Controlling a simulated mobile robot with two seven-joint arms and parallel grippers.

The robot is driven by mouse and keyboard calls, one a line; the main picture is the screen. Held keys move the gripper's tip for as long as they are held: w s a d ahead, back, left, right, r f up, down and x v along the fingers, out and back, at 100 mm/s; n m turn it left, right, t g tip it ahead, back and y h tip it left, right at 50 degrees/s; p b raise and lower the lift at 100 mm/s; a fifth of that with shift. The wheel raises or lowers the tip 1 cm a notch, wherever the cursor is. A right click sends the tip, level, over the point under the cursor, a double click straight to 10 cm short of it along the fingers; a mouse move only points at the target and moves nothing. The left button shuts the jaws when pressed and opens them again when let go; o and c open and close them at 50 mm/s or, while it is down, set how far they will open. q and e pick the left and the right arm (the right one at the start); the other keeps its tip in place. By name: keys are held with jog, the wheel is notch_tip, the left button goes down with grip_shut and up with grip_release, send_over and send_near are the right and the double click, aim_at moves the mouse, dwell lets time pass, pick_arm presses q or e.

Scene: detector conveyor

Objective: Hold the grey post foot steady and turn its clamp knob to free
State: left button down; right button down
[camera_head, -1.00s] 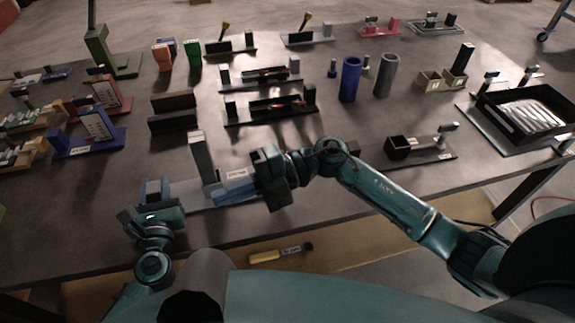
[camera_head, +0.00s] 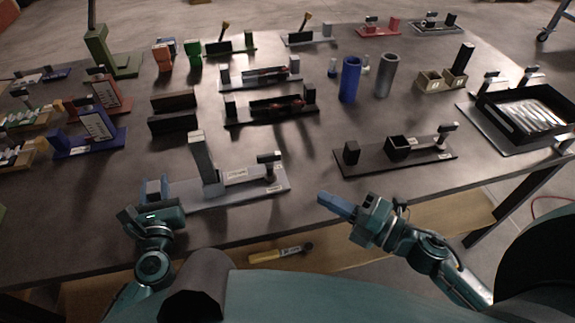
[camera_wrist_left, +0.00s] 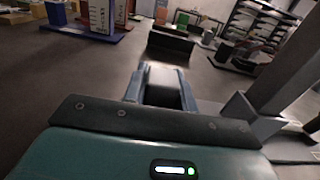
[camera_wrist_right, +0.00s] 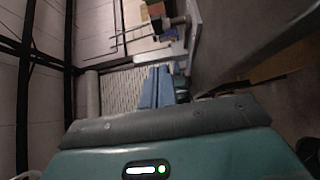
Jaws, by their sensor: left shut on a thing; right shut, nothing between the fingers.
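The grey post foot (camera_head: 230,195) lies near the table's front edge, left of centre, with an upright grey post (camera_head: 203,165) on it. A dark-topped clamp knob (camera_head: 269,158) stands at its right end. My left gripper (camera_head: 153,190) is shut on the grey block at the foot's left end; in the left wrist view this block (camera_wrist_left: 162,85) sits between the blue fingers. My right gripper (camera_head: 330,202) is shut and empty, right of the foot and apart from it, near the front edge. Its blue fingers (camera_wrist_right: 156,88) lie together in the right wrist view.
A black fixture (camera_head: 375,160) with an open box stands right of the foot. A black tray (camera_head: 525,115) is at the far right. Blue (camera_head: 349,80) and grey (camera_head: 386,75) cylinders stand farther back. Bare table lies between the foot and the black fixture.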

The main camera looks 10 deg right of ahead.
aim_at(278, 158)
jog(key=x, duration=0.9)
jog(key=shift+w, duration=1.95)
jog(key=shift+w+d, duration=0.25)
jog(key=shift+w, duration=0.4)
jog(key=shift+s, duration=0.1)
